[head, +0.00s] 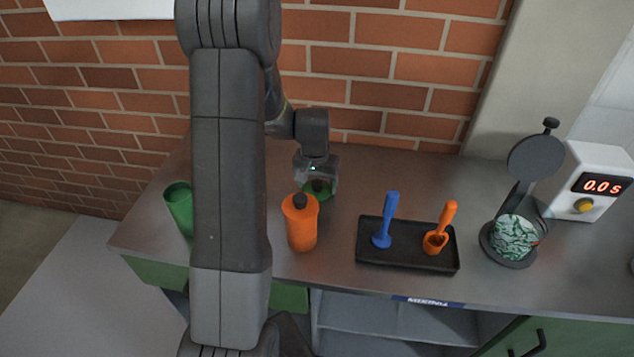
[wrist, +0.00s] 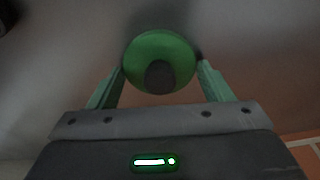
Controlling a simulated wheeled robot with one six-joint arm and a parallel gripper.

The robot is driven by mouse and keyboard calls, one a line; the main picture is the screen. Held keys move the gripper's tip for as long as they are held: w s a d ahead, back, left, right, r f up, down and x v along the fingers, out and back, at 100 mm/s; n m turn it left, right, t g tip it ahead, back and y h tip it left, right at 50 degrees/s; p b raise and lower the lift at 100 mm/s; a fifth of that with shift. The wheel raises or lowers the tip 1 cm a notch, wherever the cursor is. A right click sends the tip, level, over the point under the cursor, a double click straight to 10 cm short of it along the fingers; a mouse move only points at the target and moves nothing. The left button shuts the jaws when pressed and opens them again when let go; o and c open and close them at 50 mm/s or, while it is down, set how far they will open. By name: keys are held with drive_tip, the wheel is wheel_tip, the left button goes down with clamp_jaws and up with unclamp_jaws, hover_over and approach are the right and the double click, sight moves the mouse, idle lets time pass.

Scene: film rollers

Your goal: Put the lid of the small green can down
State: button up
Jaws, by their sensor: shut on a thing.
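The green lid (head: 326,195) has a dark knob and is between the fingers of my gripper (head: 317,183), behind the orange can, at or just above the counter; I cannot tell if it touches. In the wrist view the round lid (wrist: 150,48) sits between the two green fingers of my gripper (wrist: 161,66), which is shut on it. The green can (head: 178,207) stands at the left of the counter, its top open, its right side hidden by my arm.
An orange can (head: 301,228) with a dark knob stands just in front of the lid. A black tray (head: 405,262) holds a blue and an orange scoop. At right are a dark stand (head: 510,262) with a green-and-white patterned container and a timer box (head: 597,160). A brick wall rises behind.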

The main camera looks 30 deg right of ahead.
sight(315, 193)
drive_tip(key=shift+f, duration=0.15)
drive_tip(key=o, duration=1)
drive_tip(key=shift+c, duration=0.2)
wheel_tip(315, 193, up, 12)
drive_tip(key=s+a, duration=0.1)
drive_tip(key=shift+r, duration=0.25)
drive_tip(key=shift+f, duration=0.1)
